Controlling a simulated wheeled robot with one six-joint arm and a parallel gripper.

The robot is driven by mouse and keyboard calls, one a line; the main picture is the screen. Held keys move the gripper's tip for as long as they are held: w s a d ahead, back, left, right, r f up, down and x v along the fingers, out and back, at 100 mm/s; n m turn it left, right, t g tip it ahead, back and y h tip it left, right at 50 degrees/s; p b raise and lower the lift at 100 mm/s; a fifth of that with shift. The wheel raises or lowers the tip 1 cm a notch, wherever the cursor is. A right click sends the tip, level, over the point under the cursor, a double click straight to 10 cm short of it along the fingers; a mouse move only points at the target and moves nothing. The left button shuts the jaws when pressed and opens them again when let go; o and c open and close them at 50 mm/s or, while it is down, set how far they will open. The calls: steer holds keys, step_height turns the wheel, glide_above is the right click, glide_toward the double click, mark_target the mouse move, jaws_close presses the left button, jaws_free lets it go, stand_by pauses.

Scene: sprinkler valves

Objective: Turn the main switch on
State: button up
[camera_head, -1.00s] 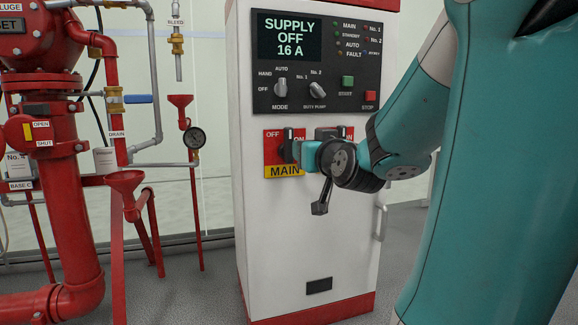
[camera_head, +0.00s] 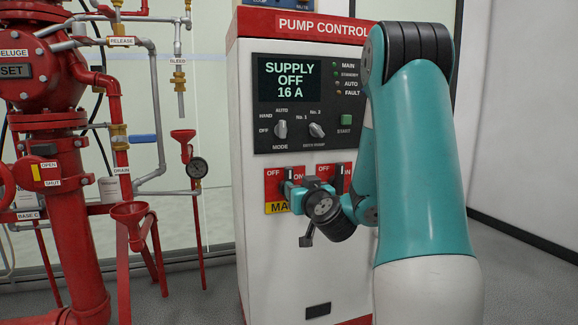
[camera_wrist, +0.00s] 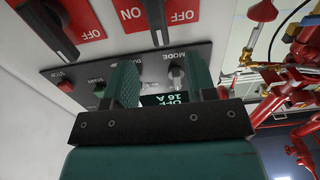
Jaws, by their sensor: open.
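The main switch (camera_head: 288,176) is a black upright handle on a red OFF/ON plate (camera_head: 273,186) above a yellow label. My gripper (camera_head: 292,194) is at the right side of this plate and hides part of the switch, ON mark and label. In the wrist view, my gripper (camera_wrist: 161,80) has its two green fingers apart. The main switch handle (camera_wrist: 155,20) shows upside down beyond the gap between them, between the ON and OFF marks. I cannot tell whether the fingers touch it. The cabinet display (camera_head: 289,79) reads "SUPPLY OFF 16 A".
A second black switch (camera_head: 339,178) on a red plate sits just right of the main one; it is close by in the wrist view (camera_wrist: 50,25). Mode knob (camera_head: 281,129) and duty pump knob (camera_head: 316,130) are above. Red piping (camera_head: 75,220) stands left. Floor between is clear.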

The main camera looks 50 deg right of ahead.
mark_target(290, 177)
steer(key=p+x, duration=0.8)
steer(key=shift+w+d+r, duration=0.1)
steer(key=shift+d+r, duration=0.1)
steer(key=shift+r, duration=0.05)
steer(key=shift+w+d+f+p, duration=0.35)
steer(key=shift+w+d+p, duration=0.1)
steer(key=shift+w+p, duration=0.25)
steer(key=shift+c, duration=0.5)
jaws_close()
